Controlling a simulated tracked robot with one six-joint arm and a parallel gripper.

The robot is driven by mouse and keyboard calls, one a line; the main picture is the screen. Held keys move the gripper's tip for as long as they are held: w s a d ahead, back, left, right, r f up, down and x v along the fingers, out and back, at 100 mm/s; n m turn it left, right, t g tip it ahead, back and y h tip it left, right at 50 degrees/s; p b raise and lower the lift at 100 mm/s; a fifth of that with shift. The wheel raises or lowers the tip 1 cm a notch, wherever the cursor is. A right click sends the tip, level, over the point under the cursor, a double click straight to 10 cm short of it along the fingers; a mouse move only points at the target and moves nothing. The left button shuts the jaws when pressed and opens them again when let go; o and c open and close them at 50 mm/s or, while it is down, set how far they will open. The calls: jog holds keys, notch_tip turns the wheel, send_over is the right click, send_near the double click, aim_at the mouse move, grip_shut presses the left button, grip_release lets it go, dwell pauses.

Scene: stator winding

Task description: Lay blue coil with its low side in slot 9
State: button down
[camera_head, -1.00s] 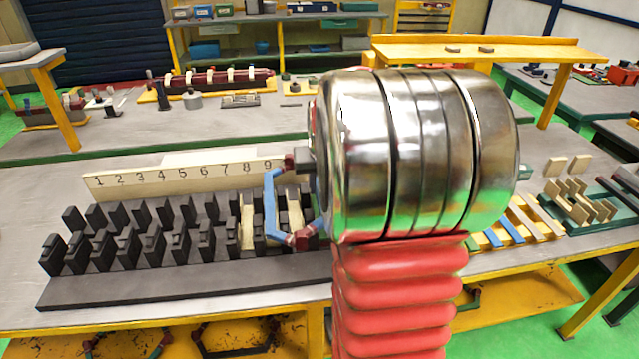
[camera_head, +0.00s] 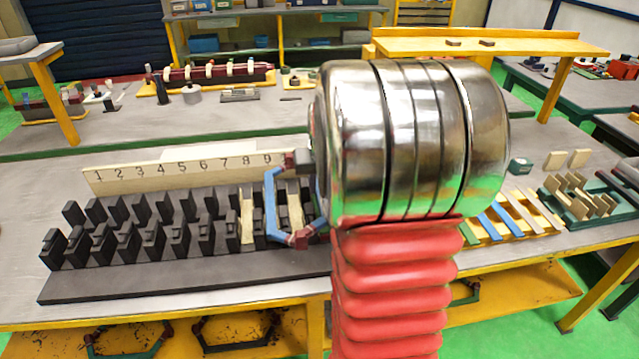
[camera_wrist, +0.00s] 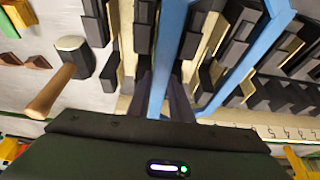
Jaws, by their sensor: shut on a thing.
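The blue coil (camera_head: 271,207) is a six-sided loop with dark red wrapped ends, at the right part of the black slotted stator (camera_head: 150,285). My gripper (camera_wrist: 165,95) is shut on one straight blue side (camera_wrist: 172,45) in the wrist view. The coil's other blue side (camera_wrist: 250,62) lies to the right there. In the head view my wrist hides most of my gripper and the coil's right side. The number board (camera_head: 180,172) behind the stator shows 9 near the coil's far end. I cannot tell whether either side sits inside a slot.
Cream liners (camera_head: 247,217) show in slots beside the coil. A mallet (camera_wrist: 50,92) and brown wedges (camera_wrist: 37,62) lie beside the stator. A rack of coloured strips (camera_head: 512,215) and a green tray of wooden pieces (camera_head: 590,200) stand to the right.

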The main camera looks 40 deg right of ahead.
jog(key=shift+f, duration=2.1)
dwell(1.1)
jog(key=c, duration=1.5)
grip_release()
jog(key=shift+r, duration=0.95)
jog(key=shift+r, duration=3.6)
jog(key=shift+r, duration=0.15)
jog(key=v, duration=1.3)
jog(key=shift+s+r, duration=0.15)
jog(key=shift+r, duration=0.05)
